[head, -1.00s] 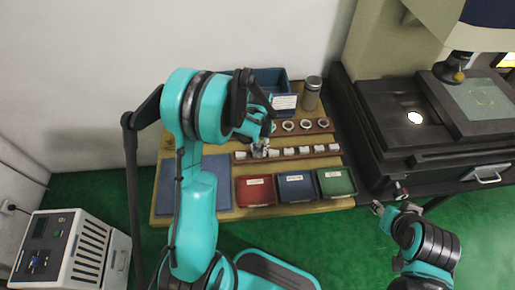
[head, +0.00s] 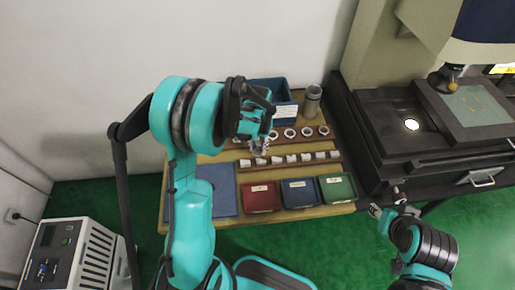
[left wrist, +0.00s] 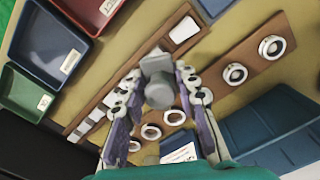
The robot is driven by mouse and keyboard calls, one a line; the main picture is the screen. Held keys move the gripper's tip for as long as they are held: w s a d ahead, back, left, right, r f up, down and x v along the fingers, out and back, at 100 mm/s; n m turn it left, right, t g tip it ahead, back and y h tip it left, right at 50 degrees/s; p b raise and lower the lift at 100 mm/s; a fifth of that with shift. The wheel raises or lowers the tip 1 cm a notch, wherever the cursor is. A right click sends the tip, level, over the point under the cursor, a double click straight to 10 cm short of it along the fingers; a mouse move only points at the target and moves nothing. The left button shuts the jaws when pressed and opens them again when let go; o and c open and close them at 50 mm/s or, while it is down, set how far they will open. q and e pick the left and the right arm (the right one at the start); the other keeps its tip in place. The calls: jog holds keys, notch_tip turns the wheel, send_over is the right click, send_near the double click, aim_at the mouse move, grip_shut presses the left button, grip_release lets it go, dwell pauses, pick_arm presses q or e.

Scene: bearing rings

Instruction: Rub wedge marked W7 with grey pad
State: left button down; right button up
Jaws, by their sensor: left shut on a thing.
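My left gripper (head: 260,146) is over the rack of white blocks (head: 305,157) on the wooden board. In the left wrist view, my left gripper's fingers (left wrist: 160,98) are shut on a grey knob-like piece (left wrist: 158,80). The piece is apart from the rack behind it, as far as I can tell. Whether it is the grey pad I cannot tell. The white blocks stand in a row; no W7 mark is legible on any of them. My right gripper (head: 384,213) is at the lower right, beside the dark machine; its jaw opening is too small to read.
Bearing rings (head: 289,133) sit in a rack behind the blocks. Red (head: 262,197), blue (head: 298,193) and green (head: 337,188) trays lie in front. A blue bin (head: 284,97) and grey canister (head: 312,100) stand at the back. A flat blue mat (head: 225,200) lies left of the trays.

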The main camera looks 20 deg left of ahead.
pick_arm(q)
jog(key=shift+r+p, duration=0.4)
jog(key=shift+r, duration=0.55)
pick_arm(e)
jog(key=shift+s+a+r, duration=0.1)
jog(key=shift+r, duration=0.55)
